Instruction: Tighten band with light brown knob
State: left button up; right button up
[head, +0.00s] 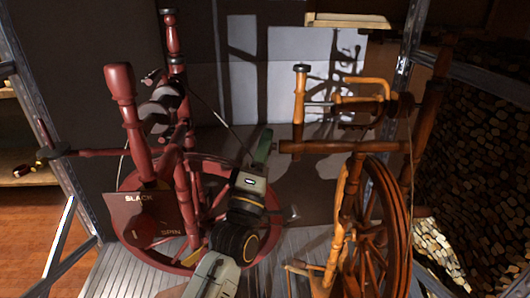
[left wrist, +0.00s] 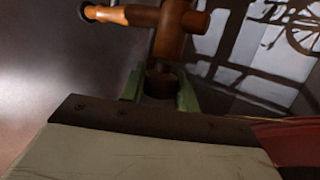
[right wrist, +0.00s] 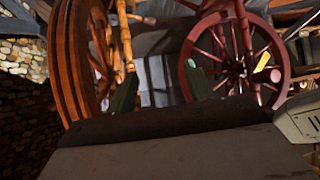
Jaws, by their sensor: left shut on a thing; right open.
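The light brown spinning wheel (head: 395,215) stands at the right in the head view. A horizontal bar (head: 330,147) sticks out from it to the left, with a knob at its end. My left gripper (head: 266,146) is at that end. In the left wrist view, its green fingers are shut around the knob (left wrist: 160,84), which looks dark brown in shadow. Orange-brown turned wood (left wrist: 172,30) rises just beyond the knob. My right gripper (right wrist: 160,88) is open, with nothing between its fingertips; it is not in the head view. The drive band is too thin to make out.
A red spinning wheel (head: 185,268) stands at the left, with a panel (head: 150,219) reading SLACK and SPIN. Stacked firewood (head: 480,160) fills the right side. Metal shelf posts (head: 45,140) stand at both sides. My left arm passes between the two wheels.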

pick_arm(q)
jog(key=shift+r+h, duration=0.1)
jog(key=shift+h, duration=0.2)
pick_arm(e)
jog(key=shift+w+a+r+t, duration=0.2)
jog(key=shift+w+r+t, duration=0.2)
jog(key=shift+r+t, duration=0.1)
pick_arm(q)
jog(key=o, duration=1)
jog(key=shift+s+f, duration=0.15)
jog(key=shift+f, duration=0.1)
jog(key=p+v, duration=0.2)
jog(key=v, duration=1.1)
jog(key=shift+r, duration=0.1)
pick_arm(e)
jog(key=s+d+f+g+h, duration=0.1)
jog(key=s+d+f+g, duration=0.1)
jog(key=s+g, duration=0.1)
jog(key=s+d+f+g, duration=0.2)
jog(key=s+f+g, duration=0.1)
jog(key=s, duration=0.3)
jog(key=shift+s+f+g+h, duration=0.3)
jog(key=shift+g+h, duration=0.1)
jog(key=shift+g, duration=0.1)
jog(key=shift+w, duration=0.1)
